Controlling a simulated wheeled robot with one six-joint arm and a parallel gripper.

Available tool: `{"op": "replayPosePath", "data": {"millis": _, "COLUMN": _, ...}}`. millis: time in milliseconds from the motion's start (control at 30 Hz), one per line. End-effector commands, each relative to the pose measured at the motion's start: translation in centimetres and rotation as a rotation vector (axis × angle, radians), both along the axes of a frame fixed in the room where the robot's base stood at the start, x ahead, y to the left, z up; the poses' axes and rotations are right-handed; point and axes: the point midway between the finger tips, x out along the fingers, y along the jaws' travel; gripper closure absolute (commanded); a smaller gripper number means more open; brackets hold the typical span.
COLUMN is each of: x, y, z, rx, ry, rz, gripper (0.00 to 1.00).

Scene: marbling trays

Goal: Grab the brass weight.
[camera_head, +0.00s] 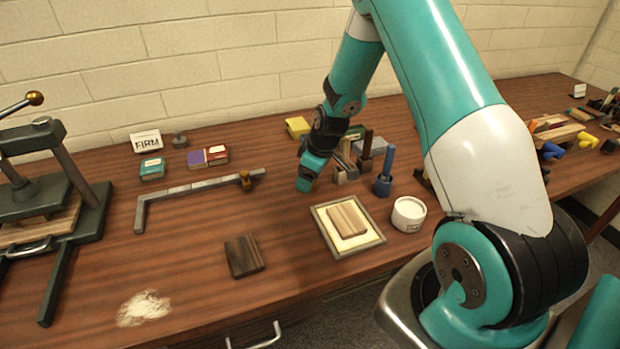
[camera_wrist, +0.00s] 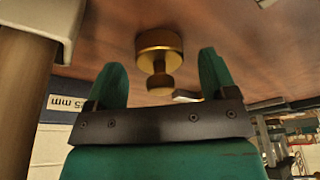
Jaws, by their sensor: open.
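The brass weight (camera_wrist: 159,42) is a short cylinder with a narrower neck and knob. In the wrist view it stands ahead of my gripper (camera_wrist: 161,70), roughly centred between two teal fingers. The fingers are open and nothing is held. The weight's knob end is nearest the palm, and I see no finger touching it. In the head view a small brass piece (camera_head: 246,181) that looks like this weight stands by the right end of a grey metal angle bar (camera_head: 192,189). My gripper (camera_head: 304,186) is low over the table to its right, fingertips partly hard to make out.
Right of my gripper stand a blue-handled tool (camera_head: 385,172), wooden stamps and a white tub (camera_head: 409,214). In front lie a framed tray (camera_head: 324,238) and a dark wood block (camera_head: 244,256). A press (camera_head: 60,190) fills the left. The table between gripper and brass piece looks clear.

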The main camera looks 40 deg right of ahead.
Motion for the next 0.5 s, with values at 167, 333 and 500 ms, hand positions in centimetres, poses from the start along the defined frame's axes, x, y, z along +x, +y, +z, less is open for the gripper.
{"op": "replayPosePath", "data": {"millis": 167, "x": 0.29, "y": 0.15, "z": -1.09, "rx": 0.000, "ry": -0.001, "rz": 0.000, "gripper": 0.22}}
{"op": "replayPosePath", "data": {"millis": 333, "x": 0.29, "y": 0.15, "z": -1.12, "rx": 0.000, "ry": -0.001, "rz": 0.000, "gripper": 0.22}}
{"op": "replayPosePath", "data": {"millis": 500, "x": 0.29, "y": 0.15, "z": -1.10, "rx": 0.000, "ry": -0.001, "rz": 0.000, "gripper": 0.59}}
